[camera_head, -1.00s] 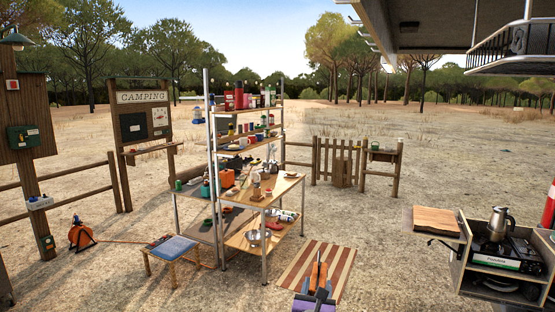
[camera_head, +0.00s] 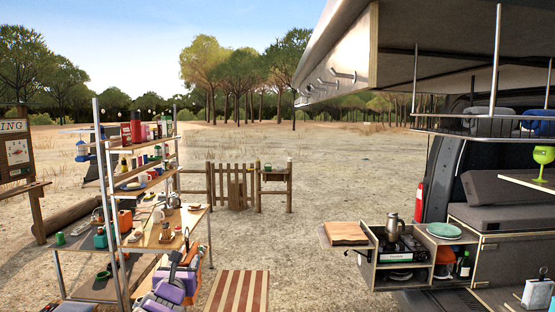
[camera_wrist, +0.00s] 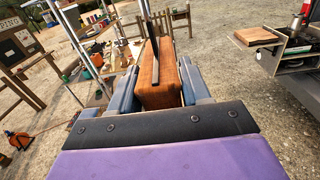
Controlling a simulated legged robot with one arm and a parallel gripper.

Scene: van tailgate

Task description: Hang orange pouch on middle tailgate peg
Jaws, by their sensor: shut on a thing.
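My gripper (camera_wrist: 158,88) is shut on the orange pouch (camera_wrist: 156,72) in the wrist view, one blue-grey finger on each side of it. A dark strap (camera_wrist: 149,28) rises from the pouch's top. In the head view my gripper (camera_head: 182,262) is low left of centre, in front of the shelf; the pouch is small and partly hidden there. The raised tailgate (camera_head: 345,45) is at upper right. Several metal pegs stick out along its edge, among them a near one (camera_head: 343,75) and one farther along (camera_head: 326,83). The pouch is well apart from them.
A metal shelf unit and table (camera_head: 185,222) full of camping goods stand at left. A striped mat (camera_head: 238,293) lies on the ground. A stove unit (camera_head: 400,262) with a wooden board (camera_head: 345,234) stands beside the van at right. The ground between is open.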

